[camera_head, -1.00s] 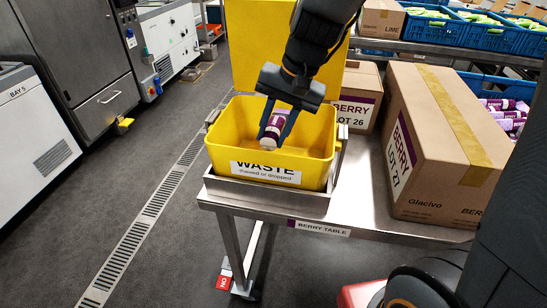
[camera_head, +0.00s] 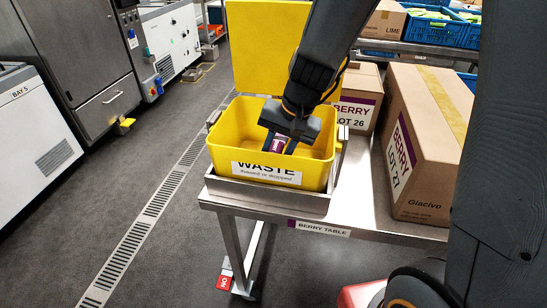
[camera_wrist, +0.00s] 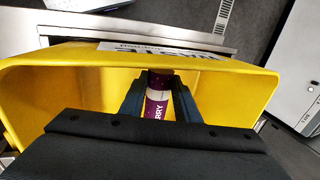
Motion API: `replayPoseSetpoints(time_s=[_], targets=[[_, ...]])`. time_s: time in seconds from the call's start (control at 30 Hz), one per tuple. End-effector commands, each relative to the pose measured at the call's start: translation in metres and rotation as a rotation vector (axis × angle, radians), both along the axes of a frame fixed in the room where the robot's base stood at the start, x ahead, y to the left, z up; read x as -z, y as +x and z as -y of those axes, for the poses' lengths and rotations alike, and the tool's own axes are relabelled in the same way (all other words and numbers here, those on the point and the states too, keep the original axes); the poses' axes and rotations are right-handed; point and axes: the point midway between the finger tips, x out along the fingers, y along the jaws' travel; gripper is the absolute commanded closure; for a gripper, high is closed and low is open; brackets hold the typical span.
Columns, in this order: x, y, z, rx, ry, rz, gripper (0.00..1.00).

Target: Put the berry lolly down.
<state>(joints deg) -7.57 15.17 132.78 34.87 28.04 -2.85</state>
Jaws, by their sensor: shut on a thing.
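The berry lolly (camera_wrist: 157,100), a purple and white tube marked BERRY, is between the fingers of my gripper (camera_wrist: 158,92) in the wrist view. In the head view my gripper (camera_head: 279,143) is inside the mouth of the yellow waste bin (camera_head: 225,150), shut on the lolly (camera_head: 278,145). Only a small part of the lolly shows there; its lower end is hidden. The bin's yellow wall (camera_wrist: 60,75) surrounds the fingers in the wrist view. I cannot tell whether the lolly touches the bin floor.
The bin's yellow lid (camera_head: 265,45) stands open behind it. The bin sits in a metal tray on the berry table (camera_head: 370,215). Berry cartons stand to the right, lot 27 (camera_head: 425,150) and lot 26 (camera_head: 358,95).

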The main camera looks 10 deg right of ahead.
Motion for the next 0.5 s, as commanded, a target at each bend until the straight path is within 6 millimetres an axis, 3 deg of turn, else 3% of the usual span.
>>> replayPoseSetpoints(time_s=[0.43,0.47,0.5], targets=[[0.0099,0.0002,-0.0002,0.000,0.000,0.000,0.95],[0.0098,0.0000,-0.0001,0.000,0.000,0.000,0.66],[0.0098,-0.0001,-0.0001,0.000,0.000,0.000,0.59]])
